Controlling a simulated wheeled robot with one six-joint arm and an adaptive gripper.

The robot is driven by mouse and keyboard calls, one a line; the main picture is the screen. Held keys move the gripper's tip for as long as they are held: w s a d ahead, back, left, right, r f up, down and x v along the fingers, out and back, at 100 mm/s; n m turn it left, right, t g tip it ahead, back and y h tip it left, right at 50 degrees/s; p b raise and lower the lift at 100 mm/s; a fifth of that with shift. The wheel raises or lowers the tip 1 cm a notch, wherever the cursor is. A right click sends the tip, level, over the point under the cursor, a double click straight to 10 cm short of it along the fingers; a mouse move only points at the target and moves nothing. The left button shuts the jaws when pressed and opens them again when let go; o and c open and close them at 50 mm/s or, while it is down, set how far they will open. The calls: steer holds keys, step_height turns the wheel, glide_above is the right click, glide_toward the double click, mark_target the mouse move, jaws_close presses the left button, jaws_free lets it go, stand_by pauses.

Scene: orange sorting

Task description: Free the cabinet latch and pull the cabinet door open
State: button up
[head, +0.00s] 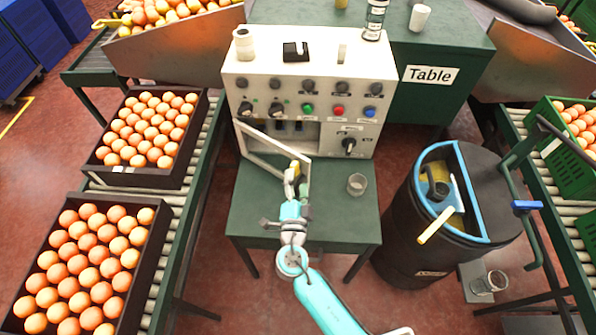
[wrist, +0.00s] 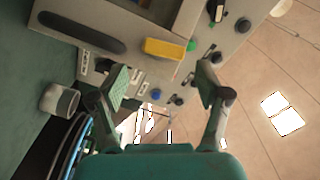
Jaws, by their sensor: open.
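The cabinet (head: 310,85) stands on the green table, its front covered with knobs and coloured buttons. Its pale-framed door (head: 270,139) stands swung out from the front at an angle, hinge side at left, with part of the inside showing behind it. A yellow latch piece (wrist: 165,49) is on the door near its free edge, beside a dark bar handle (wrist: 80,32) in the wrist view. My gripper (head: 293,177) is at the door's free edge, partly covering it in the head view. In the wrist view its fingers (wrist: 163,82) are apart with nothing held between them.
A small cup (head: 356,184) stands on the green table (head: 345,222) right of the door. A dark barrel (head: 408,230) with a blue rim stands farther right. Crates of oranges (head: 183,170) sit on the left conveyor. Jars stand on top of the cabinet.

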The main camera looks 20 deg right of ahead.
steer(key=shift+v, duration=1.3)
steer(key=shift+r, duration=0.1)
steer(key=shift+c, duration=0.2)
